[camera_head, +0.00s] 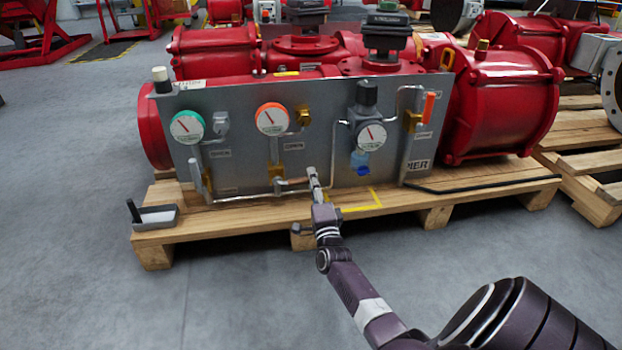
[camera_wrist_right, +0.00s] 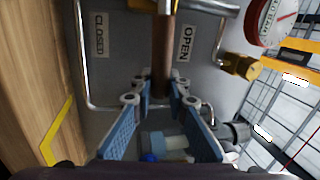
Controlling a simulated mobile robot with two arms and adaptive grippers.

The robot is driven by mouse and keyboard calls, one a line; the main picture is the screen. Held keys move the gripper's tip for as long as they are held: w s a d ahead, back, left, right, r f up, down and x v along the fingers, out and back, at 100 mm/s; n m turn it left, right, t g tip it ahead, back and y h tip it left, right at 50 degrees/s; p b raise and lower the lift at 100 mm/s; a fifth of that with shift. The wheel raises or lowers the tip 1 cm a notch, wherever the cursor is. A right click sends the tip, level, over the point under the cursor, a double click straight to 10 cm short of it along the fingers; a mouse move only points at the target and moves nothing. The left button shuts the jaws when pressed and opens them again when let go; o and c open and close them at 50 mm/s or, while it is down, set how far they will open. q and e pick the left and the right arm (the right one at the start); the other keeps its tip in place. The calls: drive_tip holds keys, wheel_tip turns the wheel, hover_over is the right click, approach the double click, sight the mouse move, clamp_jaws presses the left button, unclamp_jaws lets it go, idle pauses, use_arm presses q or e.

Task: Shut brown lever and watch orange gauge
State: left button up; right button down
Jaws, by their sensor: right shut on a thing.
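The orange gauge (camera_head: 271,118) has an orange rim and a white dial and is mounted on the grey panel; its reading is too small to tell. The brown lever (camera_head: 294,182) is below it and points roughly sideways to the right. It also shows in the right wrist view (camera_wrist_right: 165,50), between a CLOSED label (camera_wrist_right: 102,35) and an OPEN label (camera_wrist_right: 186,43). My right gripper (camera_head: 313,178) is shut on the lever's free end; in the right wrist view its fingertips (camera_wrist_right: 158,90) pinch it from both sides. My left gripper is not in view.
A green gauge (camera_head: 187,126) and a regulator with a gauge (camera_head: 370,135) flank the orange gauge. An orange lever (camera_head: 428,106) is at the panel's right. The panel stands on a wooden pallet (camera_head: 240,222) with a small tray (camera_head: 156,217). Pipes run close to my gripper.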

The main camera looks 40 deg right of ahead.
drive_tip(key=shift+f+m+h, duration=0.4)
drive_tip(key=shift+f+m, duration=0.1)
drive_tip(key=shift+f, duration=0.05)
drive_tip(key=c, duration=1.8)
unclamp_jaws()
drive_tip(key=shift+c, duration=0.2)
drive_tip(key=shift+r, duration=0.1)
wheel_tip(320, 180, up, 10)
drive_tip(key=shift+f, duration=0.1)
drive_tip(key=shift+c, duration=0.3)
